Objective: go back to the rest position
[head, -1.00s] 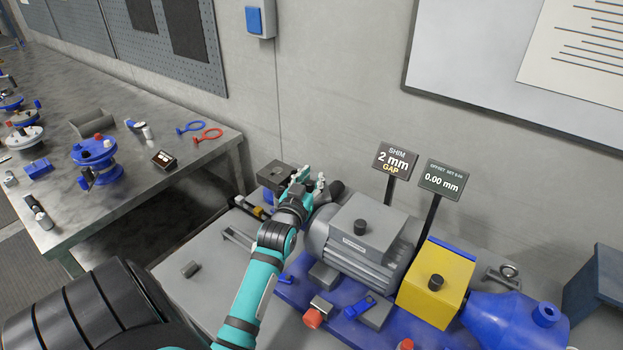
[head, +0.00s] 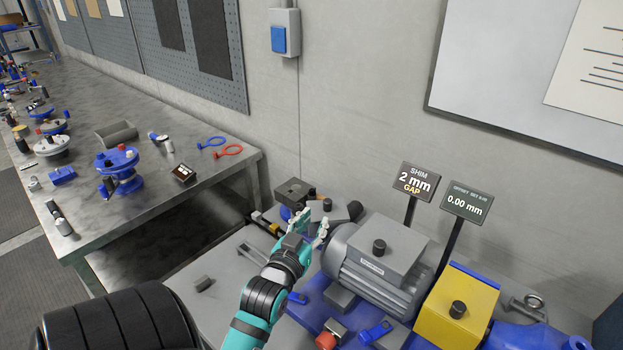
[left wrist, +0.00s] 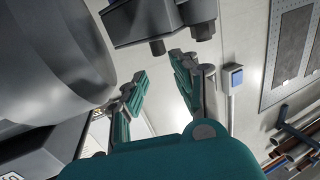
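My left gripper (head: 311,228) is open, its teal arm coming in from below at the left end of the grey motor (head: 372,277). In the left wrist view my left gripper (left wrist: 160,88) has its two fingers apart with nothing between them. The large grey rounded body of the motor (left wrist: 60,60) fills the left of that view, close to the fingers. A dark grey block (left wrist: 165,22) shows beyond the fingertips. My right gripper is in neither view.
The motor stands on a blue base beside a yellow block (head: 455,309). Two signs (head: 415,183) (head: 467,204) rise behind it. A workbench (head: 205,165) with flanged parts is at the left. A grey block (head: 294,191) lies beyond the gripper. The concrete wall is behind.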

